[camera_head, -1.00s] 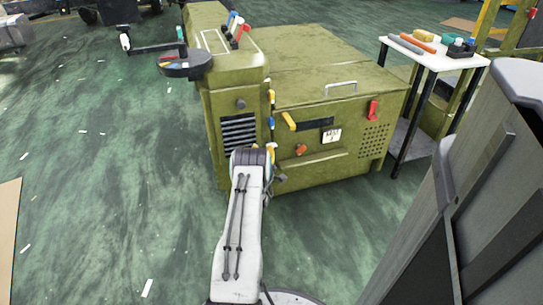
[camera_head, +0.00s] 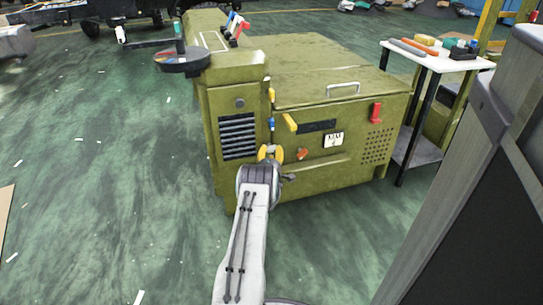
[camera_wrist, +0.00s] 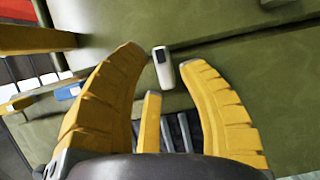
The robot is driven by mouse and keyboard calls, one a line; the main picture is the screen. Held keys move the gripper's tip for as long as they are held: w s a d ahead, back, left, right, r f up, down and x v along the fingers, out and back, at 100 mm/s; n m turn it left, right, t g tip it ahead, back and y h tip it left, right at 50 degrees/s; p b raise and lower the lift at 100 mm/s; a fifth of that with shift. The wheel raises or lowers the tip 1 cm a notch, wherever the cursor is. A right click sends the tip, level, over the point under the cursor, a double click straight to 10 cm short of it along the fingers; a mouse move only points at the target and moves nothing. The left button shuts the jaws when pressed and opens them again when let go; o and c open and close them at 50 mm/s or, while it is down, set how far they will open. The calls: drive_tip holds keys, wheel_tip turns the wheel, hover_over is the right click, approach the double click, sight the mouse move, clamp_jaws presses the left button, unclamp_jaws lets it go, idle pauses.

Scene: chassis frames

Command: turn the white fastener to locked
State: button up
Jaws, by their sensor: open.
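The white fastener (camera_wrist: 163,70) shows in the wrist view as a small upright white lever with a dark spot near its top, set on the olive-green machine face. My gripper (camera_wrist: 164,57) has its yellow fingers spread, one on each side of the fastener, with a gap to each. I cannot tell how deep the fingertips reach past it. In the head view my gripper (camera_head: 270,153) is at the front of the green machine (camera_head: 335,170), near its left corner. The fastener is not distinguishable there, probably behind my gripper or arm.
An orange knob (camera_head: 302,154), a yellow handle (camera_head: 289,122) and a red lever (camera_head: 376,112) are on the machine front. A dark slotted vent (camera_head: 238,136) is left of my gripper. A white side table (camera_head: 437,60) with tools stands right.

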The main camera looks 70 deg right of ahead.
drive_tip(key=shift+b+x, duration=0.3)
drive_tip(key=shift+x, duration=0.5)
clamp_jaws()
